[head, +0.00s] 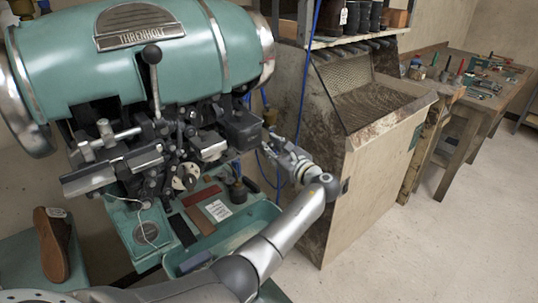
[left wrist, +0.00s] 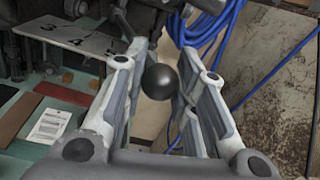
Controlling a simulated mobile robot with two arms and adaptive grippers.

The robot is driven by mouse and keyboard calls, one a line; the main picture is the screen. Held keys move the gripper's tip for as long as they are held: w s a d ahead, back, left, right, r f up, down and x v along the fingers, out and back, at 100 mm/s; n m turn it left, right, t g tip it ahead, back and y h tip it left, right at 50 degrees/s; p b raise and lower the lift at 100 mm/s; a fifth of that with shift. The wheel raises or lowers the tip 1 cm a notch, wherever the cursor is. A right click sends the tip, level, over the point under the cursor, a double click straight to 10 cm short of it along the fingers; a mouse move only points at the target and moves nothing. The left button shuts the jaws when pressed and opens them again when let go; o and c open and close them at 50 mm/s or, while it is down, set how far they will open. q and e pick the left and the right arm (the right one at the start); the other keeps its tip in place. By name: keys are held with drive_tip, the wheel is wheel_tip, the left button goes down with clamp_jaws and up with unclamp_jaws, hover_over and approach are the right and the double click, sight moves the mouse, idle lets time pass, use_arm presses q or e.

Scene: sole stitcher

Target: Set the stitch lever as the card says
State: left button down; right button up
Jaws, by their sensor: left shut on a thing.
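My left gripper (head: 275,143) is at the right side of the green stitching machine (head: 190,45). In the left wrist view, its fingers (left wrist: 160,78) are closed around a black ball knob (left wrist: 160,81), the end of a lever whose shaft is mostly hidden. A pale plate with dark numerals (left wrist: 65,36) lies to the left of the knob; a 3 and a 4 seem to show. I cannot tell which numeral the lever stands at. A white card (head: 218,210) lies on the machine's green base, also in the left wrist view (left wrist: 48,126); its print is too small to read. My right gripper is not in view.
A brown shoe (head: 52,245) is at lower left. Blue cable (left wrist: 205,30) hangs close behind the fingers. A wooden cabinet (head: 375,170) stands to the right, with a tool bench (head: 480,85) beyond.

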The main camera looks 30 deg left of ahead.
use_arm(q)
drive_tip(key=shift+w+f, duration=0.1)
drive_tip(key=shift+f, duration=0.1)
drive_tip(key=c, duration=1.2)
unclamp_jaws()
drive_tip(key=shift+o, duration=0.4)
drive_tip(key=shift+f, duration=0.1)
drive_tip(key=v, duration=1.2)
drive_tip(key=shift+r, duration=0.4)
